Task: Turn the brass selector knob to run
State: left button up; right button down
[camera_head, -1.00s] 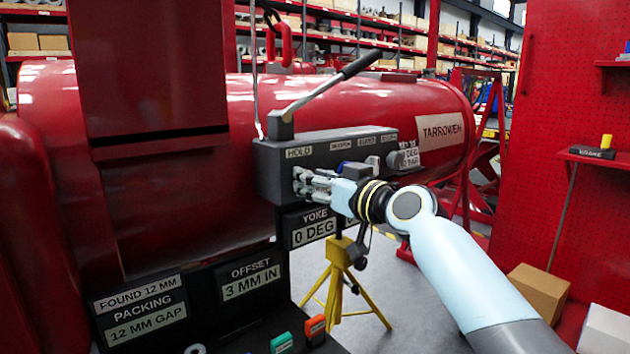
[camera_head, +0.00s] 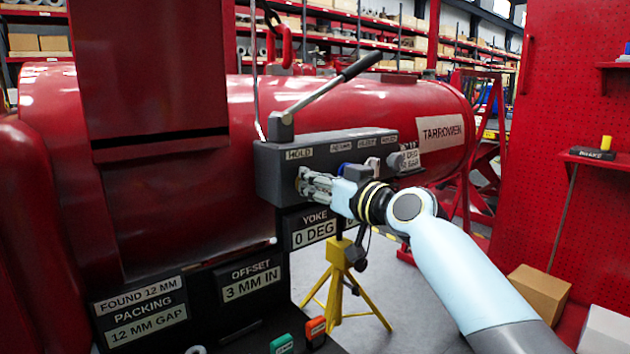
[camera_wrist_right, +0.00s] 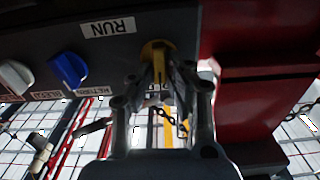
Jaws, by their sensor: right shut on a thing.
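The brass selector knob (camera_wrist_right: 157,52) sits on the dark panel face, and in the right wrist view it is between my right gripper's fingers (camera_wrist_right: 160,95). The fingers are shut on it. A white RUN label (camera_wrist_right: 107,27) shows upside down beside the knob in that view. In the head view my right gripper (camera_head: 303,183) reaches the left end of the grey control box (camera_head: 277,172), below the HOLD label (camera_head: 299,154). The fingers hide most of the knob there, so its pointing direction is unclear. My left gripper is not in view.
A blue knob (camera_wrist_right: 69,70) and a grey knob (camera_wrist_right: 16,77) stand along the same panel. A lever (camera_head: 330,92) rises from the box top. The YOKE 0 DEG plate (camera_head: 315,229) hangs below, and a yellow stand (camera_head: 338,275) is underneath. A red tank (camera_head: 400,112) lies behind.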

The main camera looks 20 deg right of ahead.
jog(key=shift+w+d+f+m+p, duration=0.15)
jog(key=shift+m+p, duration=0.55)
jog(key=shift+m, duration=1.95)
jog(key=shift+s+d+f+m+p, duration=0.15)
jog(key=shift+m+p, duration=0.5)
jog(key=shift+m, duration=2.05)
jog(key=shift+w+d+f+m+p, duration=0.15)
jog(key=shift+m+p, duration=0.55)
jog(key=shift+m, duration=1.95)
jog(key=c, duration=1.3)
grip_release()
jog(key=v, duration=1.2)
